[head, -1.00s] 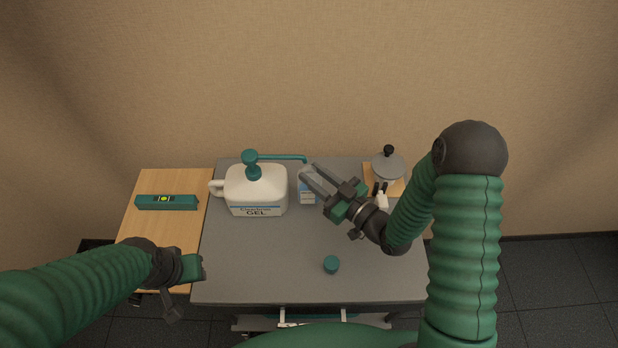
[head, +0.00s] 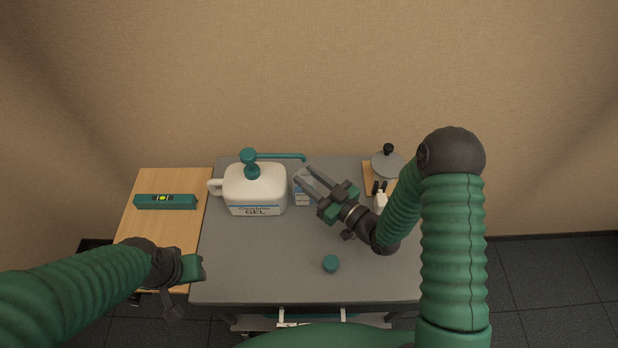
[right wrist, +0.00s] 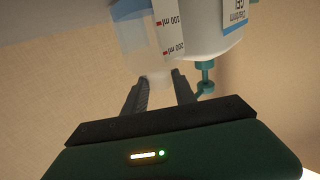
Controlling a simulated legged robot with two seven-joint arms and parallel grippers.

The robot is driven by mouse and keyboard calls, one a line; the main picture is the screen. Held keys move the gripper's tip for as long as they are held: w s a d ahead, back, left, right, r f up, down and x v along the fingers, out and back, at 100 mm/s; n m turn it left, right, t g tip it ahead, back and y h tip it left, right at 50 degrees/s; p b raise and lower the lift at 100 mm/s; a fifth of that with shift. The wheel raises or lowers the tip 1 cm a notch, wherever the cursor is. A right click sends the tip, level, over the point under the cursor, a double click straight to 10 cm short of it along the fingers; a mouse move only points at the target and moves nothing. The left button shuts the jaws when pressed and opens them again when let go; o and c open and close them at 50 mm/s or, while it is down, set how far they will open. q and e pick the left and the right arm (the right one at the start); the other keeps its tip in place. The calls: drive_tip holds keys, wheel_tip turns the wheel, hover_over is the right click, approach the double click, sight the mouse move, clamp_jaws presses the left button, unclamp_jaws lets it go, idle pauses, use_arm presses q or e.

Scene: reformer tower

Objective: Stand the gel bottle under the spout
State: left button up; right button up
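The gel bottle (head: 303,199) is small and see-through, with a blue and white label. It stands upright beside the big white gel jug (head: 256,188). The jug's teal pump has a spout (head: 290,156) reaching right, with its end over the bottle's area; exact alignment is unclear. My right gripper (head: 302,174) reaches in from the right with its fingers at the bottle's top. In the right wrist view the fingertips (right wrist: 160,84) flank the neck of the bottle (right wrist: 145,35) and seem to touch it. My left gripper (head: 192,268) hangs over the front left; its fingers are unclear.
A teal cap (head: 331,263) lies on the grey table (head: 260,270). A pot (head: 388,165) stands at the back right, with a small white item (head: 380,202) before it. A teal level (head: 166,201) lies on the wooden top at left.

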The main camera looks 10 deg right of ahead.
drive_tip(key=o, duration=0.3)
drive_tip(key=shift+o, duration=0.2)
drive_tip(key=v, duration=1.2)
drive_tip(key=shift+b, duration=0.35)
